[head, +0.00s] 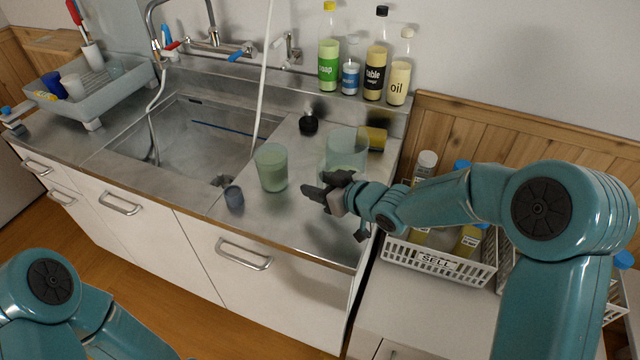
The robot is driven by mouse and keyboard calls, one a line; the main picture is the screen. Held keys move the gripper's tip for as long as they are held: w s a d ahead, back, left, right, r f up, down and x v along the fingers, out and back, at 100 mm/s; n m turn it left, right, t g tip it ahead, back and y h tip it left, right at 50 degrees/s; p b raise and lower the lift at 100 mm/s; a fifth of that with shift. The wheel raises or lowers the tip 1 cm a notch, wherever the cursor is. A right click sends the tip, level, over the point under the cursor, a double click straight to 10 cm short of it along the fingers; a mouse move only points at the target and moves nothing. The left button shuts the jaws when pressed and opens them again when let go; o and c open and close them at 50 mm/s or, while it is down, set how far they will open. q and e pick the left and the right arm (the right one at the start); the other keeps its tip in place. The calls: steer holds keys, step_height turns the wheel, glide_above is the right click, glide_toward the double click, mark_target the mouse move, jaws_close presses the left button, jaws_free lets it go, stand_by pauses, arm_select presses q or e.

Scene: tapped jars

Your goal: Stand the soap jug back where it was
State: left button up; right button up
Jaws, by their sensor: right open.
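The soap jug (328,62), clear with a green label and yellow cap, stands upright on the ledge at the back of the counter, left of the other bottles. A cloudy green jar (271,168) stands on the steel counter right of the sink. A wider clear jar (346,148) with pale green contents stands behind my right gripper (326,196), which partly hides it. That gripper is open and appears empty, over the front of the counter, well away from the soap jug. My left arm shows at the lower left, but its gripper is out of view.
Bottles labelled table (375,73) and oil (398,84) and a small blue-labelled bottle (350,77) share the ledge. A white hose hangs in front of the wall. A white SELL basket (440,263) holds bottles.

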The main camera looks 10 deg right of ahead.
steer(key=shift+d+r, duration=0.1)
steer(key=p+v, duration=0.2)
steer(key=v, duration=0.6)
stand_by(1.3)
steer(key=p+v, duration=0.3)
steer(key=v, duration=1.3)
steer(key=shift+s, duration=0.25)
